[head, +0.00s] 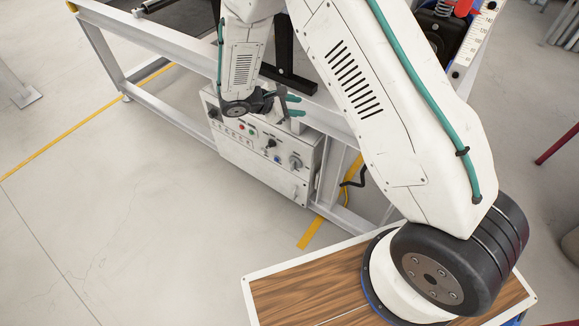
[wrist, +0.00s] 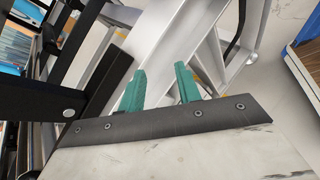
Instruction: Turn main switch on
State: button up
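A white control box (head: 240,155) hangs low on the side of the white frame in the head view. Its front has a grey rotary switch (head: 295,161) at the right end, a black knob (head: 271,144) near the middle, and small red and green buttons. I cannot read which is labelled the main switch. My gripper (head: 294,106) is above the box's upper edge, apart from the switches, its teal fingers pointing right. In the wrist view my gripper (wrist: 160,88) is open with nothing between the fingers. The box's front does not show clearly there.
The white frame (head: 150,40) runs above and behind the box, with black brackets near my gripper. A black cable (head: 355,180) hangs right of the box. A wood-topped platform (head: 300,285) is at the front. The floor left of the box is clear.

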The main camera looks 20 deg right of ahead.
jog(key=w+a+f+n+t, duration=0.1)
jog(key=a+f+n+t, duration=0.15)
jog(key=f, duration=0.55)
jog(key=a+f+n+t, duration=0.1)
jog(key=a+f+n, duration=0.15)
jog(key=f, duration=0.55)
jog(key=n+t+y, duration=0.1)
jog(key=n+t, duration=0.2)
jog(key=n, duration=0.2)
send_near(291, 165)
jog(key=w+d, duration=0.1)
jog(key=shift+g, duration=0.25)
jog(key=x, duration=0.7)
jog(key=shift+d+f, duration=0.1)
jog(key=shift+d, duration=0.1)
grip_shut()
